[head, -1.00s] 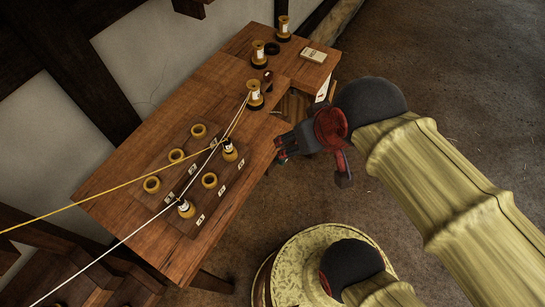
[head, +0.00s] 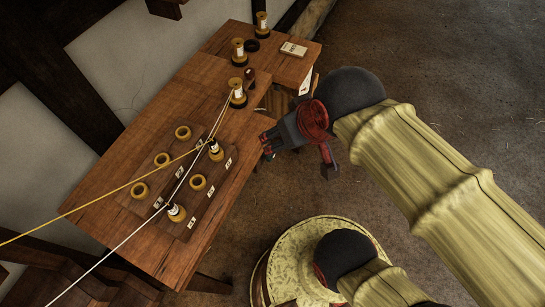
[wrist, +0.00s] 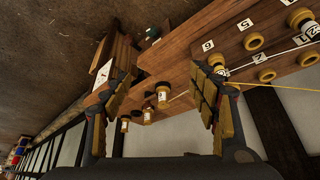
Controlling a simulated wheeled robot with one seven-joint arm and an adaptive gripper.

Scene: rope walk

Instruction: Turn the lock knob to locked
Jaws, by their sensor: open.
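I cannot make out a lock knob for certain. A small red-brown rounded piece (head: 249,76) stands on the wooden bench (head: 165,110) beside a spool, and I cannot tell what it is. My gripper (head: 265,146) is just off the bench's right edge in the head view. In the wrist view my gripper (wrist: 160,95) has its two fingers wide apart, with nothing held between them. Spools and the bench edge show beyond the gap. A white card (wrist: 103,74) with a dark mark shows near the left finger. My fingers hide part of the bench.
Several yellow-brown spools (head: 238,93) stand on the bench. A numbered board (head: 176,190) holds yellow rings and spools. A yellow cord (head: 90,203) and a white cord (head: 112,252) run across it. A small book (head: 293,49) lies at the far end.

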